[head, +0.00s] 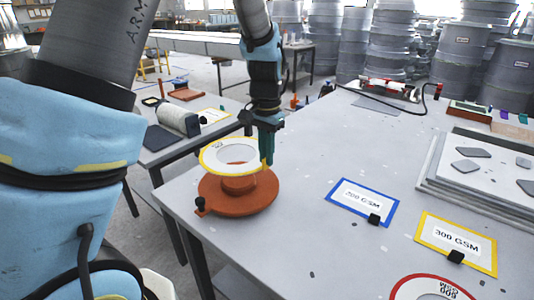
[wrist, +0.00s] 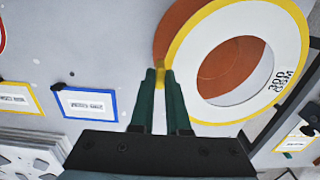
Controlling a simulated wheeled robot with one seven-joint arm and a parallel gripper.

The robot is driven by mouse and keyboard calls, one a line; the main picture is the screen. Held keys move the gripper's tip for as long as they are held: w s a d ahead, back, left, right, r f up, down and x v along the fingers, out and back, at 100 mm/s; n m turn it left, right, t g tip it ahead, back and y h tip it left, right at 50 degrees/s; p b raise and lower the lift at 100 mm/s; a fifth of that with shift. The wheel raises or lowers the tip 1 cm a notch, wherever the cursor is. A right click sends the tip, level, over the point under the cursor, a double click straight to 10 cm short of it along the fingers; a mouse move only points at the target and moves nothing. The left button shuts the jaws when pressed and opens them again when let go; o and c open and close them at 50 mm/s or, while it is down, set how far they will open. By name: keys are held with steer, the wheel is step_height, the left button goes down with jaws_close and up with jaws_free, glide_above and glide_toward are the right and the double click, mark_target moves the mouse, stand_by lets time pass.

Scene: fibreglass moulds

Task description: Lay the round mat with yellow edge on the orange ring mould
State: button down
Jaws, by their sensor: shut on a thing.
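The round mat with yellow edge (head: 213,156) is a white ring with a yellow rim and an open centre, marked 300 GSM in the wrist view (wrist: 207,30). My gripper (head: 267,158) is shut on its rim at the right side; the fingertips also show in the wrist view (wrist: 160,74). The mat hangs roughly level above the orange ring mould (head: 214,194), which has a wide round base and a raised centre. Orange shows through the mat's hole. The mould also shows behind the mat in the wrist view (wrist: 174,28), partly hidden.
A red-edged round mat (head: 403,290) is at the front edge. Stacked plates (head: 440,183) stand far right. The table between is mostly clear.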

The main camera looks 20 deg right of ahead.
steer(key=shift+f, duration=0.1)
stand_by(0.3)
steer(key=shift+f+b, duration=3.15)
steer(key=shift+f, duration=2.25)
steer(key=c, duration=0.8)
jaws_free()
steer(key=shift+r, duration=0.1)
step_height(320, 180, up, 11)
steer(key=shift+f+b, duration=0.15)
steer(key=shift+b, duration=0.75)
